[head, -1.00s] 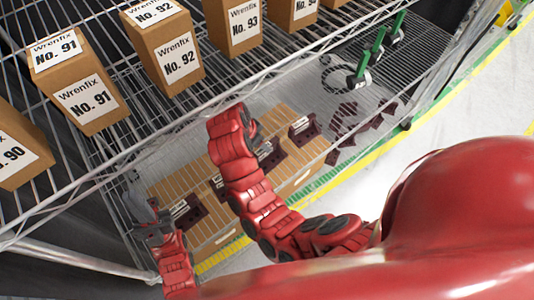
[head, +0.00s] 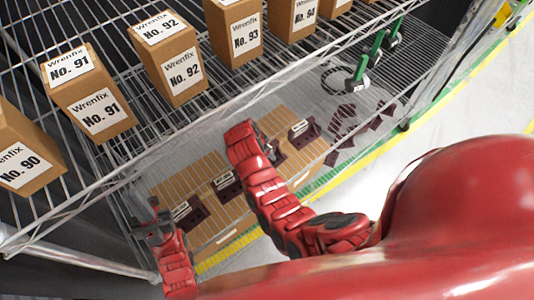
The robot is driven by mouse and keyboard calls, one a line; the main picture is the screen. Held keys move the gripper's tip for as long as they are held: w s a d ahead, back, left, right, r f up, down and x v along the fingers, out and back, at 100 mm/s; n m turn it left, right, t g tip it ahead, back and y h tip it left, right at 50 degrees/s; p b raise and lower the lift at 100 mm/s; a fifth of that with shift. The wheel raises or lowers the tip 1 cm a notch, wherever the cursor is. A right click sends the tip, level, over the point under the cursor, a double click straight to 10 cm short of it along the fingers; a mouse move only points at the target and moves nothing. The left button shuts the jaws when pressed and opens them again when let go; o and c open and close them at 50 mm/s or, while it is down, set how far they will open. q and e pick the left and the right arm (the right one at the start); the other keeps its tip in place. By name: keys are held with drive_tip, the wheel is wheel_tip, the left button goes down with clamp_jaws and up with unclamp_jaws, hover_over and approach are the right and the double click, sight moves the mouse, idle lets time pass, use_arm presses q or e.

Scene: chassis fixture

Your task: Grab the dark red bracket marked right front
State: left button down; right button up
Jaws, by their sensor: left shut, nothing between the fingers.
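Several dark red brackets with pale labels stand on a wooden slatted board (head: 262,185) on the lower shelf. One bracket (head: 190,211) is at the near left, one (head: 227,186) is near the middle, one (head: 276,153) is partly hidden behind my right arm, and one (head: 304,131) is at the far right. Their markings are too small to read. My left gripper (head: 151,214) is at the lower left, just left of the near-left bracket, shut and empty. My right forearm reaches over the board from the right; its gripper is hidden.
An upper wire shelf (head: 65,165) with several cardboard boxes, such as No. 91 (head: 88,93), overhangs the left side. Green posts (head: 361,66) stand on the lower shelf at the right, near loose dark red pieces (head: 350,125). Open floor lies to the right.

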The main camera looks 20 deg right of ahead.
drive_tip(key=shift+f+b, duration=0.25)
drive_tip(key=shift+b, duration=0.45)
idle(0.4)
drive_tip(key=shift+c, duration=0.3)
clamp_jaws()
idle(1.2)
